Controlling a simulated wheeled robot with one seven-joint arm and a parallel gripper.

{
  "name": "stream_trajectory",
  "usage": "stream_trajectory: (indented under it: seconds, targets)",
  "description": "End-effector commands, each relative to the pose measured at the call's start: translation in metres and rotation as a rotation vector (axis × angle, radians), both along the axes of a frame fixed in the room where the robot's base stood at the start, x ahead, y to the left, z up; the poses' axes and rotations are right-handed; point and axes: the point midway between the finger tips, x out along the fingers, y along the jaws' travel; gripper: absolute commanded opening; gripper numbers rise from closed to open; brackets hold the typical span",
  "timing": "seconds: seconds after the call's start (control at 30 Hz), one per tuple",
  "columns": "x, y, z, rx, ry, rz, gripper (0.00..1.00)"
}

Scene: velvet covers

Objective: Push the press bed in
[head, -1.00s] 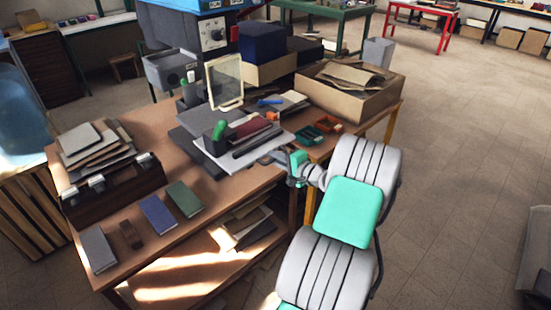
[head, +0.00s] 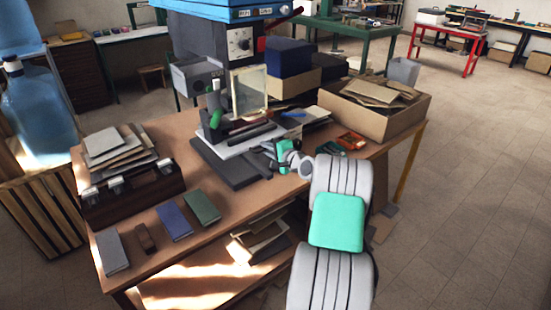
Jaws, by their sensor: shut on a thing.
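The press (head: 240,43) stands at the back of the brown table, with a blue top, a dial and a clear guard (head: 249,92). Its pale press bed (head: 222,148) lies low in front, over a dark grey base plate (head: 231,172). A dark red cover and a black bar lie on the bed, partly hidden by the guard. My gripper (head: 272,153) is at the bed's right front edge, shut on it; the fingertips are small and the exact contact is hard to see.
A cardboard box (head: 397,128) of sheets and a small orange-red tray (head: 352,140) stand to the right.

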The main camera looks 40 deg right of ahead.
Motion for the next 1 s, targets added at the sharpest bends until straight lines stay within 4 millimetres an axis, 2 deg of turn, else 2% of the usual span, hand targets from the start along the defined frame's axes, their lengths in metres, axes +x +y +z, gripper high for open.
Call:
stream_trajectory:
  seconds: [0.2,0.57,0.6,0.8,0.87,1.0]
  targets:
    - [0.016,0.001,-0.001,0.000,0.000,0.002,0.00]
    - [0.017,0.001,0.000,0.000,0.001,0.002,0.00]
    - [0.017,0.001,0.000,0.000,0.001,0.002,0.14]
    - [0.017,0.001,0.000,0.000,0.001,0.001,0.30]
    - [0.017,0.001,0.000,0.000,0.001,0.001,0.33]
    - [0.017,0.001,0.000,0.000,0.001,0.001,0.33]
